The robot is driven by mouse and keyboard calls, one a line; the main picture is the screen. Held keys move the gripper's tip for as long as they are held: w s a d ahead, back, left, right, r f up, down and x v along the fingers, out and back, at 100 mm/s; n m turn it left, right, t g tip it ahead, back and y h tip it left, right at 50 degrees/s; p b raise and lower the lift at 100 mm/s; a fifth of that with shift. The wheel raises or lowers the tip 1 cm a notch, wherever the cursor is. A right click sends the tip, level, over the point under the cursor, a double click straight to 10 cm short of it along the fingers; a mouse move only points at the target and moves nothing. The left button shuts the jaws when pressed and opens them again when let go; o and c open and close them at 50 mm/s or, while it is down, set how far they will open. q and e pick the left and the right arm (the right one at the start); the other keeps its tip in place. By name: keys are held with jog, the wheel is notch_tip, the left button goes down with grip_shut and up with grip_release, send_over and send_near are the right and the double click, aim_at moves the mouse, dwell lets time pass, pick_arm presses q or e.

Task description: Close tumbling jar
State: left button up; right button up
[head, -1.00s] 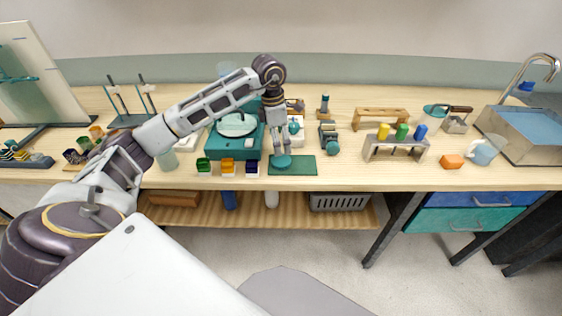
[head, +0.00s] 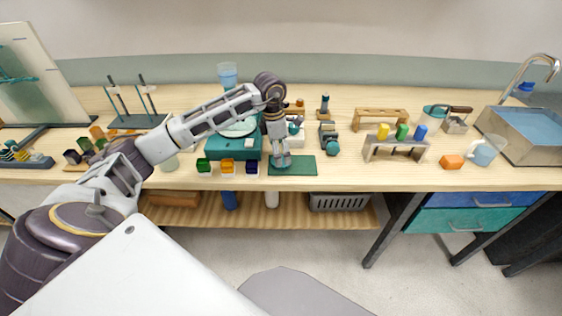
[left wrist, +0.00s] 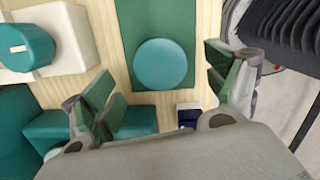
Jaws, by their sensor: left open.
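A round teal lid-like disc (left wrist: 164,64) lies on the dark green mat (left wrist: 137,16) in the left wrist view. In the head view the mat (head: 304,167) shows at the bench's front, and my left gripper (head: 281,160) hides the disc. The left gripper (left wrist: 163,82) is open, its green-padded fingers apart on either side of the disc, not gripping it. A white block (left wrist: 78,35) with an upright teal cylinder (left wrist: 27,47) stands beside the mat; I cannot tell if this is the tumbling jar. My right gripper is not in view.
A teal machine (head: 222,145) stands left of the gripper, with small green, orange and navy blocks (head: 227,168) in front. A dark device (head: 328,138) stands right of the mat. The front bench strip farther right is mostly clear up to an orange block (head: 452,162).

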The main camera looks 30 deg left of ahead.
pick_arm(q)
jog(key=shift+w+f, duration=0.1)
jog(key=shift+f, duration=1.55)
jog(key=c, duration=0.7)
